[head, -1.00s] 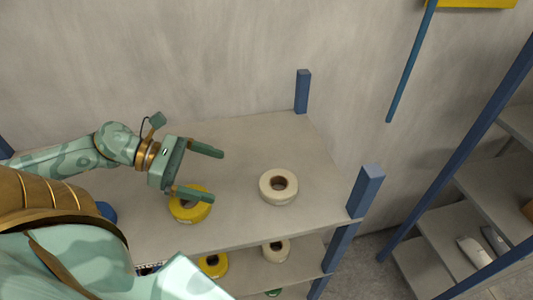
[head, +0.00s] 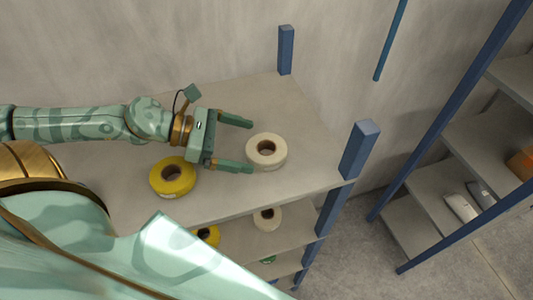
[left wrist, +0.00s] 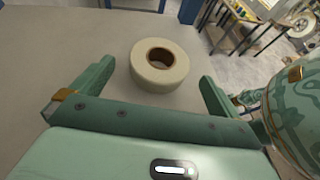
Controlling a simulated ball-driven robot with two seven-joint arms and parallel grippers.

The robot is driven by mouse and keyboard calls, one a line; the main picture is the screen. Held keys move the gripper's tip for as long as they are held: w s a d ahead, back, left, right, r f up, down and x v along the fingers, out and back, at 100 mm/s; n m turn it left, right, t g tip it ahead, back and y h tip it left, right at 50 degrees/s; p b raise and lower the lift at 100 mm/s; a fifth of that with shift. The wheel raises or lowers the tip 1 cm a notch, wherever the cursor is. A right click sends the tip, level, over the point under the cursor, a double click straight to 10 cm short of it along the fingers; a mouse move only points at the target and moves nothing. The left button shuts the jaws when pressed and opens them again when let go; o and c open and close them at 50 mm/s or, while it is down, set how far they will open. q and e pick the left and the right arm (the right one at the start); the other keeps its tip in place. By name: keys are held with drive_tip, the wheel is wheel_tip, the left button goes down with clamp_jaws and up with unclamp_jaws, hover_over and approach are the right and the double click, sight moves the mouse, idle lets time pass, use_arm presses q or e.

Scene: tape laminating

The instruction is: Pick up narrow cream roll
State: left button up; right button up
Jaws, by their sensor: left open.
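A cream roll (head: 266,151) lies flat on the top shelf (head: 300,180), near its right end. My left gripper (head: 251,147) is open and empty, its two fingers pointing at the roll from the left. The near fingertip is close to the roll's left side; I cannot tell whether it touches. In the left wrist view the cream roll (left wrist: 159,64) lies ahead of and between the open fingers of the gripper (left wrist: 157,75). Another cream roll (head: 267,218) sits on the shelf below, partly hidden. My right gripper is not in view.
A yellow roll (head: 173,177) lies on the top shelf behind and below the left gripper. A second yellow roll (head: 207,236) is on the lower shelf. Blue posts (head: 360,149) bound the shelf's right end. Another rack (head: 440,190) stands further right.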

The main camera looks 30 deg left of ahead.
sight(254, 146)
use_arm(q)
drive_tip(key=w+d+f+b, duration=0.1)
drive_tip(key=b, duration=0.2)
drive_tip(key=shift+w+d+f, duration=0.1)
drive_tip(key=shift+d+f, duration=0.3)
drive_tip(key=shift+w+d, duration=0.15)
drive_tip(key=shift+w, duration=0.1)
drive_tip(key=shift+w+d, duration=0.15)
drive_tip(key=shift+d, duration=0.05)
drive_tip(key=shift+w+d+f+p, duration=0.2)
drive_tip(key=shift+d+p, duration=0.15)
drive_tip(key=shift+d, duration=0.2)
drive_tip(key=shift+f, duration=0.1)
drive_tip(key=c, duration=1)
